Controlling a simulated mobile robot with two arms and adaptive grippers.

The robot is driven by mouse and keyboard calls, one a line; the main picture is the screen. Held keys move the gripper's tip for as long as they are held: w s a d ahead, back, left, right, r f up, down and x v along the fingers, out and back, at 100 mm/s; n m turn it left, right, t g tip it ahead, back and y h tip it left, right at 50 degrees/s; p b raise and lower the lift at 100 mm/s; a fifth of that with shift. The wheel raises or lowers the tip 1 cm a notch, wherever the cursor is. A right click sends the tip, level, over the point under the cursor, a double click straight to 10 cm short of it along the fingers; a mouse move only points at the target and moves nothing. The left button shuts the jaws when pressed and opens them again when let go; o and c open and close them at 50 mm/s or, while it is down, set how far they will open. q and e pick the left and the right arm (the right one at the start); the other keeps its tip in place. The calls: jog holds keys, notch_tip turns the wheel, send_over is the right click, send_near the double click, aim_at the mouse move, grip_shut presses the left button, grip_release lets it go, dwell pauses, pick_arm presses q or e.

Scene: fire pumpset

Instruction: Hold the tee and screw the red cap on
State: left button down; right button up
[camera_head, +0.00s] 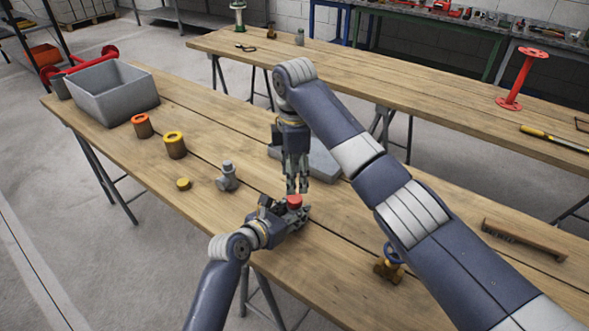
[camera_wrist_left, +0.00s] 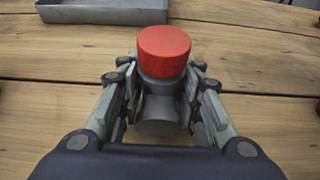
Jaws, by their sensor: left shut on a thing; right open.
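A grey tee (camera_wrist_left: 158,112) is held between the fingers of my left gripper (camera_head: 292,214), low over the table. The gripper's fingers also show in the left wrist view (camera_wrist_left: 160,105), closed on both sides of the tee. The red cap (camera_head: 294,201) sits on the tee's upward end and looks level in the left wrist view (camera_wrist_left: 164,50). How far it is threaded cannot be told. My right gripper (camera_head: 297,188) points down just above the cap, its fingers open and empty. The tee is mostly hidden in the head view.
A grey fitting (camera_head: 228,178) and a yellow cap (camera_head: 183,184) stand to the left. A shallow grey tray (camera_head: 322,163) lies behind the right gripper. A brass valve (camera_head: 389,265) and a brush (camera_head: 525,240) lie to the right. A grey bin (camera_head: 115,95) stands far left.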

aim_at(294, 198)
notch_tip(294, 198, down, 7)
jog(key=shift+r, duration=0.15)
jog(key=shift+c, duration=0.6)
jog(key=c, duration=1)
jog(key=o, duration=1.2)
jog(key=shift+r, duration=2.3)
jog(key=o, duration=0.5)
jog(key=shift+o, duration=0.2)
jog(key=shift+r, duration=0.1)
